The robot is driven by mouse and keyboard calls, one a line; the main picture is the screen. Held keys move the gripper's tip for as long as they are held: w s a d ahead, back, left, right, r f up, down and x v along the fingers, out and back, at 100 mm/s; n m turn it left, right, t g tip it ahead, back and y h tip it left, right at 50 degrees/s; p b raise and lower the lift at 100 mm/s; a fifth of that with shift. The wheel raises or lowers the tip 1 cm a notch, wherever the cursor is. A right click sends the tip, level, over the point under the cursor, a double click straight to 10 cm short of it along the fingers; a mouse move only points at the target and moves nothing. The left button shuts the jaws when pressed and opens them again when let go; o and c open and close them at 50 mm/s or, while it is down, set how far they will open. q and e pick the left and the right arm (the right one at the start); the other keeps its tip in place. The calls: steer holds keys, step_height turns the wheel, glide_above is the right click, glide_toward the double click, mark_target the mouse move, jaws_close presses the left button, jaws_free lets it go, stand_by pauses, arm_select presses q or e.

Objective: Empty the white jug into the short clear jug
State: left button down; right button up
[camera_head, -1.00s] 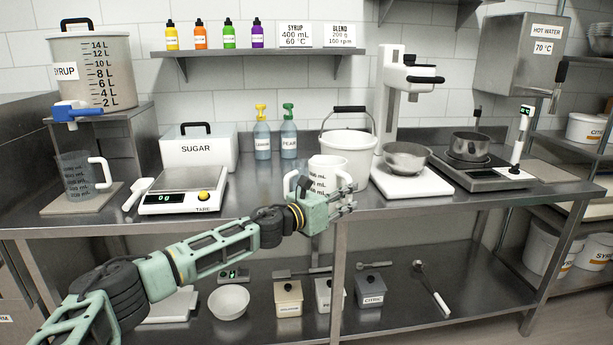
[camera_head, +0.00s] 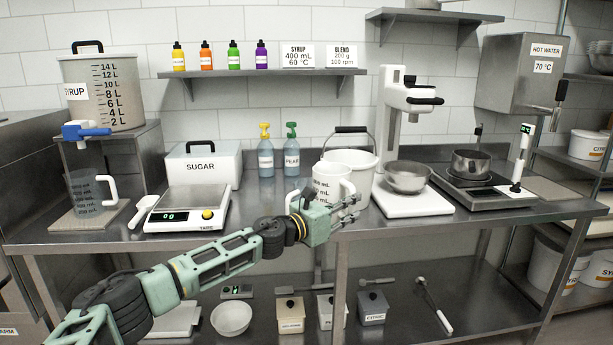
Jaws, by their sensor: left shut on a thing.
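The white jug (camera_head: 327,183), with printed volume marks and a white handle on its right side, is upright in front of the white bucket. My left gripper (camera_head: 352,208) is at the jug's lower right side and shut on it; the wrist and fingers hide its lower part and the exact grip. My right gripper is out of view.
The white bucket (camera_head: 362,170) is close behind the white jug. A mixer stand with a steel bowl (camera_head: 408,178) is to the right. The sugar box (camera_head: 203,165), scale (camera_head: 187,212) and two pump bottles are to the left.

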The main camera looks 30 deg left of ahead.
arm_select(q)
steer(key=shift+s, duration=0.1)
steer(key=shift+s+d+r+p, duration=0.1)
steer(key=shift+s+d+p, duration=0.15)
steer(key=shift+s+p, duration=0.05)
steer(key=s+d+p, duration=0.3)
steer(key=s, duration=0.3)
steer(key=shift+s, duration=0.2)
